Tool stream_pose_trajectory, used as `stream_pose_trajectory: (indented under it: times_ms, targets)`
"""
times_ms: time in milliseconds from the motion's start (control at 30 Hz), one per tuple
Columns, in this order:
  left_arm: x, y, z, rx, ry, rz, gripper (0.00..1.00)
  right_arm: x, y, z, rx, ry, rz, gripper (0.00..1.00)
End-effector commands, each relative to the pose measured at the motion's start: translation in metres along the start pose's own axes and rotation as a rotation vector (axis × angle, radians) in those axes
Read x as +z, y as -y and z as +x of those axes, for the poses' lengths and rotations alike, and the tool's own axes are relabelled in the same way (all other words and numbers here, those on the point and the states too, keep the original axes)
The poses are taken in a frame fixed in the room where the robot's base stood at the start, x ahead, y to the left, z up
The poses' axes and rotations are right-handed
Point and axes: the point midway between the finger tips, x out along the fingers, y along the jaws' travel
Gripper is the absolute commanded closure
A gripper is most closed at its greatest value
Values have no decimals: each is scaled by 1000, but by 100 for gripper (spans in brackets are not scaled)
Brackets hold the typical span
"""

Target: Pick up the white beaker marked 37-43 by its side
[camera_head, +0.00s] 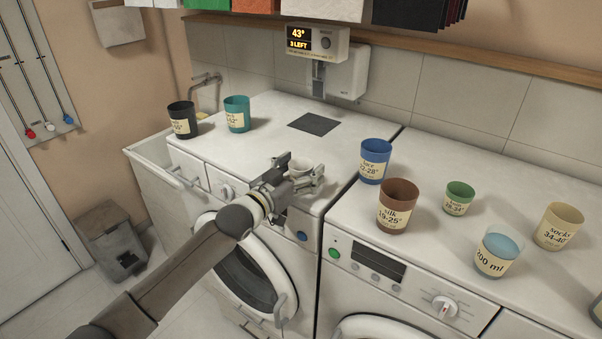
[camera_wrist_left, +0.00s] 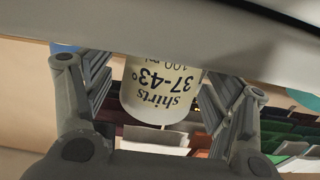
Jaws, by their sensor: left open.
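The white beaker (camera_head: 301,166) stands at the front edge of the left washing machine's top in the head view, partly hidden by my left gripper (camera_head: 294,182). In the left wrist view the white beaker (camera_wrist_left: 160,92) appears upside down, and its label reads "shirts 37-43°". My left gripper is open, with one finger on each side of the beaker. A narrow gap shows between the beaker and each finger in the wrist view. My right gripper is in neither view.
A blue beaker (camera_head: 375,160) and a brown beaker (camera_head: 397,206) stand to the right. Green (camera_head: 459,198), cream (camera_head: 558,226) and light-blue (camera_head: 497,255) beakers stand farther right. Black (camera_head: 182,119) and teal (camera_head: 237,113) beakers stand at back left. A display (camera_head: 313,39) reads 43°.

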Motion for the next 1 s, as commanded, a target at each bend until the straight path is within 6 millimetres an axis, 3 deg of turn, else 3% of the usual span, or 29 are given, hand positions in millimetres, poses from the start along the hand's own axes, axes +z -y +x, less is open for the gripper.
stream_pose_trajectory:
  times_ms: [67,433,767,1000]
  targets:
    - [0,0,0,0,0,0,24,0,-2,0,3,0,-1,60]
    - [0,0,0,0,0,0,70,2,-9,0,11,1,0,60]
    - [-4,0,0,1,-3,0,71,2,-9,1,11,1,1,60]
    - [-32,0,0,2,-7,1,71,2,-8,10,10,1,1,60]
